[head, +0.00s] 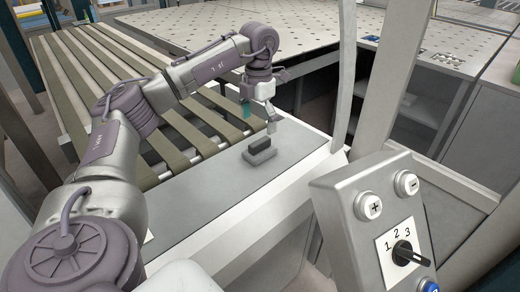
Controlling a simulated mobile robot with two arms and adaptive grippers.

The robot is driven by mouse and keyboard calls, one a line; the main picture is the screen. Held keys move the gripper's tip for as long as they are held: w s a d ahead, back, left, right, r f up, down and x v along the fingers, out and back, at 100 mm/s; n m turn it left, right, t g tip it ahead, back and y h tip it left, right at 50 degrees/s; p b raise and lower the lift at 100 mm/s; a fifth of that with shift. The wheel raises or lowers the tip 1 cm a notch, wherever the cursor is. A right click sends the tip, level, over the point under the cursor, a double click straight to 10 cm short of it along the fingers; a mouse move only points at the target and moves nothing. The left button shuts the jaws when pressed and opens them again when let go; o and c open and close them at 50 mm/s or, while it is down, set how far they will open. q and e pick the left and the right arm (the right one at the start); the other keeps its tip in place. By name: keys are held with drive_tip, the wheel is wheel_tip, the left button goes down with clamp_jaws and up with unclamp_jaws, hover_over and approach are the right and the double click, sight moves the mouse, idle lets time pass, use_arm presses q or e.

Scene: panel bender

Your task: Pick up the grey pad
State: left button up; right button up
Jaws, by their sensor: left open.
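The grey pad (259,152) lies on the flat grey ledge (205,190) in the middle of the head view. It has a darker block-like upper part on a lighter grey base. My left gripper (259,115) hangs just above and behind the pad, pointing down. Its fingers are apart, one with a green part at the left and one grey at the right. Nothing shows between them, and it looks clear of the pad. My right gripper is not in view.
A slatted conveyor (120,90) runs behind and left of the ledge. A control panel (375,225) with plus and minus buttons and a black selector knob (408,252) stands at the right front. A pale upright post (387,80) rises behind it. The ledge left of the pad is clear.

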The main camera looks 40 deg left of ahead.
sight(260, 141)
use_arm(q)
wheel_tip(260, 141, down, 4)
drive_tip(key=shift+r, duration=0.1)
wheel_tip(260, 141, down, 5)
drive_tip(key=shift+w+r+p, duration=0.15)
drive_tip(key=shift+r+p, duration=0.05)
drive_tip(key=shift+p, duration=0.65)
drive_tip(key=shift+f, duration=0.45)
drive_tip(key=shift+c, duration=0.2)
drive_tip(key=c, duration=1.2)
drive_tip(key=shift+r, duration=0.1)
